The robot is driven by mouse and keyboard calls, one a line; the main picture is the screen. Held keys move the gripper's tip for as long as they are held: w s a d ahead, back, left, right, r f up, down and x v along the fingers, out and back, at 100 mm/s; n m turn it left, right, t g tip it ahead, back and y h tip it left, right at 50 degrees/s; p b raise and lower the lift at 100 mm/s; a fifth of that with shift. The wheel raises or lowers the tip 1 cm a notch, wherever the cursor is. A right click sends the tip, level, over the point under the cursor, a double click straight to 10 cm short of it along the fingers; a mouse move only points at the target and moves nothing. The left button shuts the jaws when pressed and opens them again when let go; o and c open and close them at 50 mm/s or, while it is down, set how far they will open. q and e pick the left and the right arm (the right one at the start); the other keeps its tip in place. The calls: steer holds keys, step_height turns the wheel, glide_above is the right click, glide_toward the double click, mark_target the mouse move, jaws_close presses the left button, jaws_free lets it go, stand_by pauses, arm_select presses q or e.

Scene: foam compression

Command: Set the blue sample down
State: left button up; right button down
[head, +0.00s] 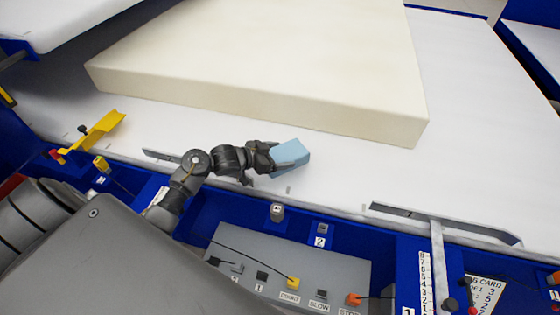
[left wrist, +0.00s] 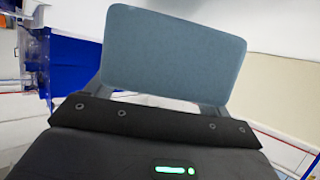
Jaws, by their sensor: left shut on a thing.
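The blue sample (head: 292,154) is a light blue block in the head view, near the middle, over the front strip of the white table. My left gripper (head: 274,157) is shut on it, with the arm coming in from the left. In the left wrist view the blue sample (left wrist: 172,50) fills the upper middle, between the fingers of the left gripper (left wrist: 165,98). I cannot tell whether the sample touches the white surface (head: 345,180) or hangs a little above it. My right gripper is not in view.
A large cream foam slab (head: 260,60) lies behind the sample. A yellow bracket (head: 98,132) stands at the left. A grey control panel (head: 285,268) with buttons is set in the blue front. A metal rail (head: 440,224) lies at the right. White surface right of the sample is clear.

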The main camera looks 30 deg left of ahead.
arm_select(q)
steer(key=shift+w+f, duration=0.2)
steer(key=shift+f, duration=0.1)
steer(key=shift+f+p, duration=0.3)
steer(key=shift+f, duration=1.15)
steer(key=shift+f, duration=0.15)
steer(key=o, duration=0.9)
steer(key=shift+r, duration=0.25)
steer(key=v, duration=1.2)
steer(key=shift+s+f+b, duration=0.15)
steer(key=shift+b, duration=0.2)
